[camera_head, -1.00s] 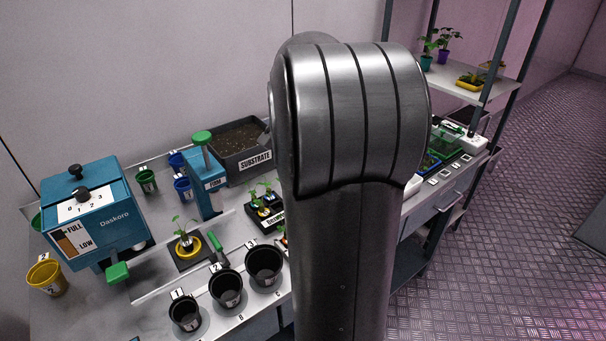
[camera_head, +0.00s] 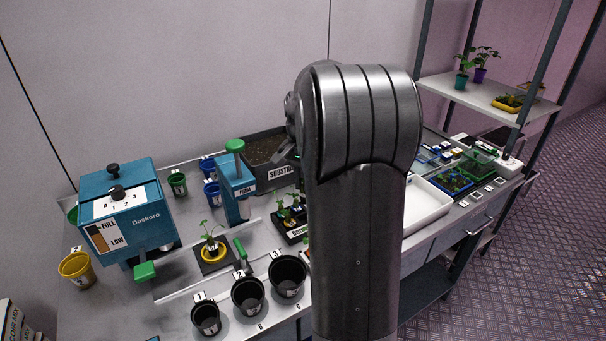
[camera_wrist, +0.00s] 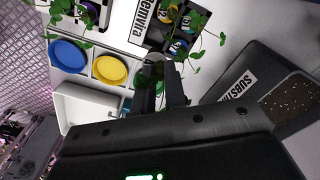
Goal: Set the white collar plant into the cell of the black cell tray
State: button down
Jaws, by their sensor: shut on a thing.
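The black cell tray (camera_head: 296,231) stands on the bench left of my arm, with several small plants in it. In the wrist view its labelled side (camera_wrist: 133,31) is at the top, with blue, yellow and pale collars among the leaves. My gripper (camera_wrist: 163,98) is shut on a plant (camera_wrist: 150,76), whose green leaves show by the fingertips. The collar is hidden by the fingers, so its colour cannot be told.
A plant (camera_head: 211,236) stands in a yellow ring at the bench's front left. Black pots (camera_head: 248,296) line the front edge. The substrate bin (camera_head: 279,176) stands behind. A white tray (camera_head: 424,207) lies right of my arm.

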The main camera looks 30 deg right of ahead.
jog(key=shift+f, duration=4.15)
jog(key=c, duration=1.4)
grip_release()
jog(key=shift+r, duration=0.1)
jog(key=shift+r, duration=4.4)
